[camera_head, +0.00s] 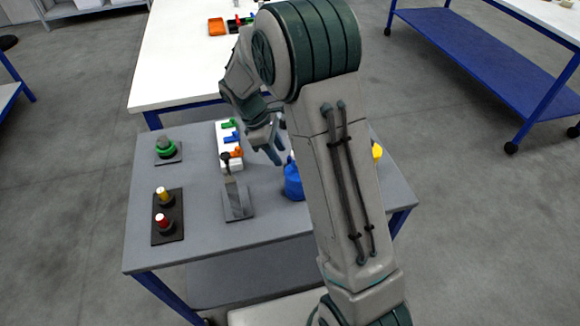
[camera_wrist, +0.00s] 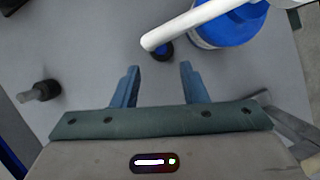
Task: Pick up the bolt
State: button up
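What looks like the bolt, a short grey shank with a dark head (camera_wrist: 40,91), lies on its side on the grey table at the left of the wrist view. I cannot make it out in the head view, where my arm covers part of the table. My gripper (camera_wrist: 160,84) is open, with its two blue-grey fingers apart and nothing between them. The bolt is off to the left of the fingers, not touching them. In the head view my gripper (camera_head: 276,154) hangs above the table's far part, beside the blue bottle.
The blue bottle (camera_head: 293,182) stands close to my gripper; its white spout (camera_wrist: 195,22) crosses the top of the wrist view.

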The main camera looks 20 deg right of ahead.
aim_at(287, 163)
jog(key=x, duration=0.4)
jog(key=shift+s+d+r, duration=0.1)
jog(key=shift+s+d, duration=0.25)
jog(key=shift+d+f, duration=0.2)
jog(key=shift+f, duration=0.35)
jog(key=c, duration=0.8)
jog(key=shift+c, duration=0.2)
